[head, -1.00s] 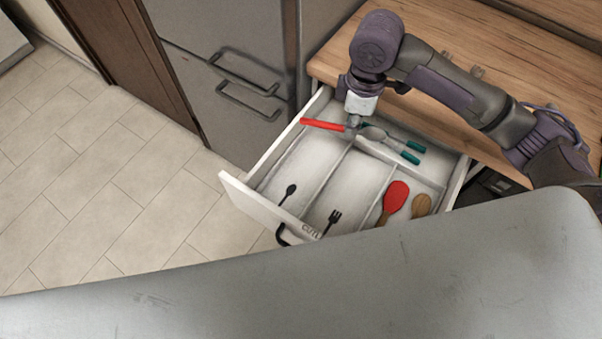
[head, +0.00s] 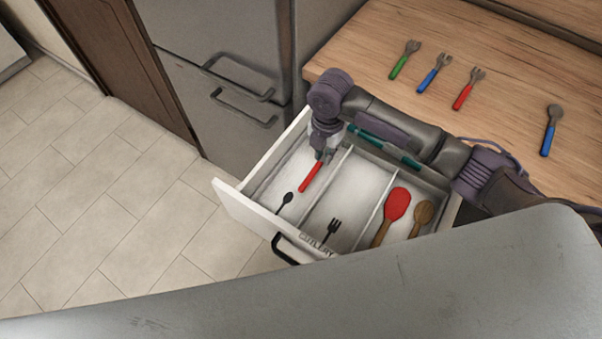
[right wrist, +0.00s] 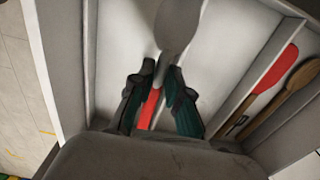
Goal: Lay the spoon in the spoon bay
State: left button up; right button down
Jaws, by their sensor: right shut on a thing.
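The red-handled spoon (head: 312,178) is in my right gripper (head: 324,156). In the head view its handle slants down towards the drawer front, over the left bay (head: 275,189), which has a dark spoon mark (head: 286,200) near its front. In the right wrist view the fingers (right wrist: 152,90) are shut on the red handle, and the grey bowl (right wrist: 178,28) points away over the white floor. I cannot tell whether the spoon touches the floor. My left gripper is not in view.
The open drawer has a middle bay (head: 350,195) with a fork mark. The right bay holds a red spoon-shaped utensil (head: 396,204) and a wooden spoon (head: 423,214). Several forks (head: 434,74) and a blue-handled spoon (head: 551,130) lie on the counter.

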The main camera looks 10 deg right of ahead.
send_over(301, 180)
jog(key=f, duration=0.3)
jog(key=shift+d, duration=0.35)
jog(key=shift+s+a+f, duration=0.1)
jog(key=shift+a+f, duration=0.3)
jog(key=shift+f+p, duration=0.3)
jog(key=shift+f, duration=1.6)
jog(key=shift+f, duration=0.15)
jog(key=c, duration=1.1)
grip_release()
jog(key=shift+c, duration=0.2)
